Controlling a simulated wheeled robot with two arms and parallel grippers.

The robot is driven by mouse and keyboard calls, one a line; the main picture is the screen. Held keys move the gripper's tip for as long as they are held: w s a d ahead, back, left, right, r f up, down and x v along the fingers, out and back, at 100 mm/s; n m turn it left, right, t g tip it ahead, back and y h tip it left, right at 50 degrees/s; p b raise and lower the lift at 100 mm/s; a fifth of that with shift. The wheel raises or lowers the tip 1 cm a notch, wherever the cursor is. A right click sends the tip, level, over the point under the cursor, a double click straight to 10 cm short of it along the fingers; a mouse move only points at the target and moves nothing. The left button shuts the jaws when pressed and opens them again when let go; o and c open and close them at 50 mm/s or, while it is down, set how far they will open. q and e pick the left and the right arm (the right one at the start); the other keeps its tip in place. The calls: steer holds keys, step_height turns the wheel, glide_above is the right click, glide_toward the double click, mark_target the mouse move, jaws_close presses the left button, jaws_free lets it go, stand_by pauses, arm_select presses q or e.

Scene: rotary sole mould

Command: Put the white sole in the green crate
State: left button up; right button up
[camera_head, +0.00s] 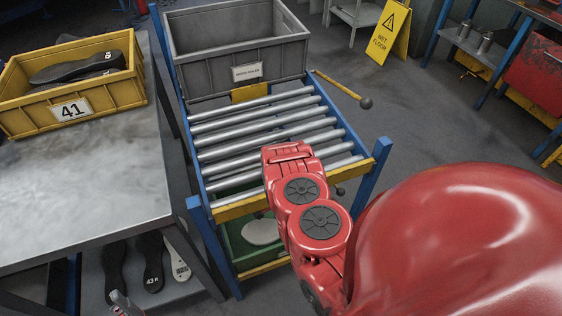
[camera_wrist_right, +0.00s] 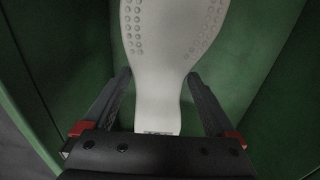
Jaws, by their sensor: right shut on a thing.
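The white sole (camera_wrist_right: 165,45) is between the two fingers of my right gripper (camera_wrist_right: 160,77), which is shut on its narrow part. Its studded wide end points away from the gripper. The green crate (camera_wrist_right: 55,75) surrounds the sole in the right wrist view. In the head view the green crate (camera_head: 236,246) stands low under the roller table, and part of the white sole (camera_head: 262,232) shows inside its outline. I cannot tell if the sole touches the crate floor. My right forearm hides the right gripper there. A small grey and reddish part at the bottom left may be my left gripper (camera_head: 122,304).
The roller table (camera_head: 265,125) stands above the green crate, with a yellow front bar and blue posts. A grey crate (camera_head: 240,62) is at its back. A yellow crate (camera_head: 68,85) marked 41 holds dark soles on the left bench. More soles (camera_head: 152,262) lie on a low shelf.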

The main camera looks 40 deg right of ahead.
steer(key=o, duration=1.3)
steer(key=shift+c, duration=0.2)
step_height(320, 180, up, 13)
steer(key=p, duration=0.7)
steer(key=shift+p, duration=0.4)
